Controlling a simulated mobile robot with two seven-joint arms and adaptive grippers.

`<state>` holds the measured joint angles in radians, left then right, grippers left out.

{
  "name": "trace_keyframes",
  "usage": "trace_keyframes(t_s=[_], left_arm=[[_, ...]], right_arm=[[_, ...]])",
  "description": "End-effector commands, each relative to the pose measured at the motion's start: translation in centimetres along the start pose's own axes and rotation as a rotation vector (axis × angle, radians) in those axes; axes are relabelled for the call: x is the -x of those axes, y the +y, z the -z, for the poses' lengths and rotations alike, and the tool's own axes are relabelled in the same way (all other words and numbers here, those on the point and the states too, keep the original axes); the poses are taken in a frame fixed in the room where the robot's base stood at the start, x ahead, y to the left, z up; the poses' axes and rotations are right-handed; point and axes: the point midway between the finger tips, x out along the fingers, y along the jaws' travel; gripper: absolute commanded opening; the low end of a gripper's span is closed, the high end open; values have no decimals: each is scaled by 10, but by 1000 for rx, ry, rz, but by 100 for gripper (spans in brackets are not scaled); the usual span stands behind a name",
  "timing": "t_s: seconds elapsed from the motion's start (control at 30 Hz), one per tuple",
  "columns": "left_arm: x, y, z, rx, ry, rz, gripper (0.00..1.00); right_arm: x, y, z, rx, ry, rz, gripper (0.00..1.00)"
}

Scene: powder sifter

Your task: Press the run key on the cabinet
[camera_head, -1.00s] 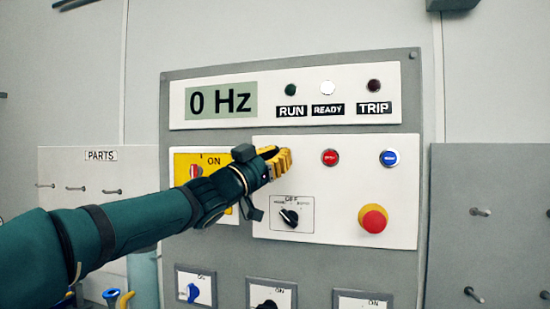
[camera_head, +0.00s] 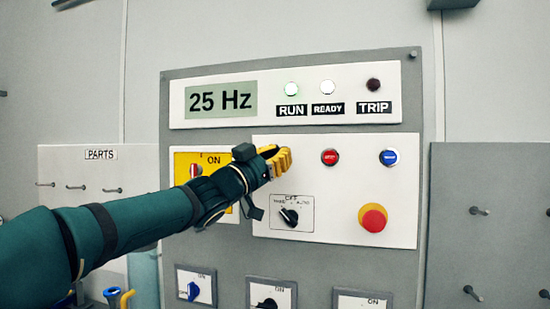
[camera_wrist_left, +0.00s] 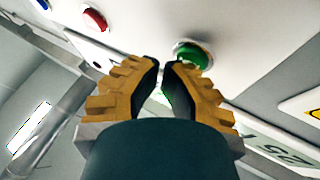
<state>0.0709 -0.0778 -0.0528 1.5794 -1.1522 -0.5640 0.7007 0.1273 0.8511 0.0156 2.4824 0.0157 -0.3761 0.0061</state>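The cabinet's white key panel (camera_head: 340,190) faces me. The green run key (camera_wrist_left: 192,55) shows in the left wrist view; in the head view it is hidden behind my left gripper (camera_head: 278,160). The gripper's yellow fingers are drawn together, with a narrow gap between them and nothing held. Their tips (camera_wrist_left: 162,64) are at the green key's edge; I cannot tell whether they touch it. My right gripper is out of view.
A red key (camera_head: 330,157) and a blue key (camera_head: 389,158) sit right of the gripper. Below are a black selector (camera_head: 289,216) and a red emergency stop (camera_head: 373,219) on yellow. Pegged grey boards flank the cabinet. The space before the panel's right half is clear.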

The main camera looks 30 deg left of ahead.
Motion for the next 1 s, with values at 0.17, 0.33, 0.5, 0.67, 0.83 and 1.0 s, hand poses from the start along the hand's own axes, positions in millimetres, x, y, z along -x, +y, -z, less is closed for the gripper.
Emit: trace_keyframes(t_s=[0.17,0.33,0.5,0.67,0.83,1.0], left_arm=[[8,4,3,1,-1,0,0],[11,6,4,0,-1,0,0],[11,6,5,0,-1,0,0],[14,8,7,0,0,0,0],[27,15,14,0,1,-1,0],[39,21,21,0,1,-1,0]], right_arm=[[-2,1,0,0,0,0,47],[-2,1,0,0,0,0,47],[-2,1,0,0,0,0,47],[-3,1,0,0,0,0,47],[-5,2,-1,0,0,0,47],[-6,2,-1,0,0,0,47]])
